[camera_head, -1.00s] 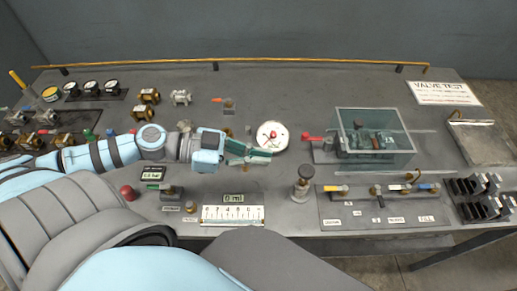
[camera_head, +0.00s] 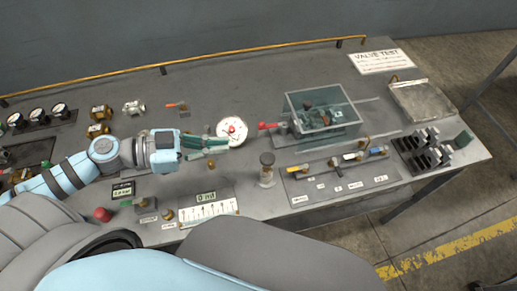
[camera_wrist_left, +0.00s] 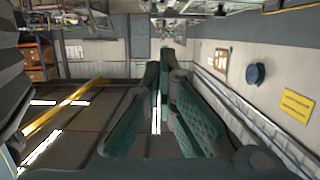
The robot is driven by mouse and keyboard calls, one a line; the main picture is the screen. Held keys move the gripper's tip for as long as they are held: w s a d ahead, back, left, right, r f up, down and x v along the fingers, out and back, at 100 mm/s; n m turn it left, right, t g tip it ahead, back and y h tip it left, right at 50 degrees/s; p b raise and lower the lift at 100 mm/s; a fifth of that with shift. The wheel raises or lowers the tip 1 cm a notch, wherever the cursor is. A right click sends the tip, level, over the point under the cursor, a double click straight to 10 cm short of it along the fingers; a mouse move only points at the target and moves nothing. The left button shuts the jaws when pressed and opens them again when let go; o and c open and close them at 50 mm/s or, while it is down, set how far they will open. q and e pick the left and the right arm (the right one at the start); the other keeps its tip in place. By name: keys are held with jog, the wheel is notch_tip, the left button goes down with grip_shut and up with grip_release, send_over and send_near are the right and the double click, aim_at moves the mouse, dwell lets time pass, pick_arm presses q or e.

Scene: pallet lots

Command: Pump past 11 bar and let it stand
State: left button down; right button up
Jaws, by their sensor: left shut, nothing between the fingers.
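My left gripper (camera_head: 214,147) is shut and empty above the bench, its green fingertips at the near left edge of a white round dial (camera_head: 240,139) with a red centre. I cannot tell whether they touch it. The fingers also fill the middle of the left wrist view (camera_wrist_left: 163,62). A dark-knobbed upright post (camera_head: 267,171), perhaps the pump, stands to the right and nearer. A clear tank (camera_head: 346,128) holds a valve. A red lever (camera_head: 268,126) sits at its left. The dial's reading is too small to make out. My right gripper is not in view.
A panel with several coloured levers (camera_head: 342,184) lies in front of the tank. Black slotted holders (camera_head: 421,150) and a grey tray (camera_head: 424,101) are at right. Brass valves (camera_head: 98,130) stand at left. A yellow rail (camera_head: 200,62) runs along the back edge.

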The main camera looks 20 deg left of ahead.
aim_at(261, 161)
pick_arm(q)
jog(key=w+d+f+b, duration=0.1)
jog(key=d+b, duration=0.1)
jog(key=b, duration=0.1)
jog(key=w+d+f+b, duration=0.2)
jog(key=d+b, duration=0.1)
jog(key=b, duration=0.1)
jog(key=w+d+f+b, duration=0.2)
jog(key=d+b, duration=0.1)
jog(key=shift+w+d+f+b, duration=0.15)
jog(key=shift+d+f+b, duration=0.1)
jog(key=shift+b, duration=0.1)
jog(key=shift+a+f, duration=0.15)
jog(key=shift+f, duration=0.35)
jog(key=shift+b, duration=0.3)
notch_tip(261, 161, down, 4)
jog(key=b, duration=0.3)
jog(key=shift+r+b, duration=0.2)
jog(key=shift+b, duration=0.15)
